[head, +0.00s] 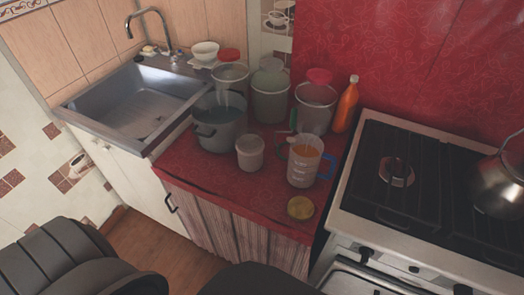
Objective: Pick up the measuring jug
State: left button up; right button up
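The measuring jug (302,165) is clear with white markings and a blue handle on its right side. It stands upright on the red oilcloth counter (190,168), close to the stove. Something orange shows in or through its upper part. A greenish curved shape shows at its left rim; I cannot tell what it belongs to. Neither of my grippers is in view, and nothing is seen touching the jug.
A small white tub (250,154) stands left of the jug, and a yellow lid (301,208) lies in front. Behind are a grey pot (217,135), several buckets (271,98) and an orange bottle (346,106). A stove (345,200) borders the right; a sink (135,105) lies left.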

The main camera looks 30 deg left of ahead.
aim_at(303, 167)
jog(key=u, duration=0.05)
jog(key=k, duration=0.5)
jog(key=z, duration=2.05)
jog(key=i, duration=1.35)
jog(key=u, duration=2.05)
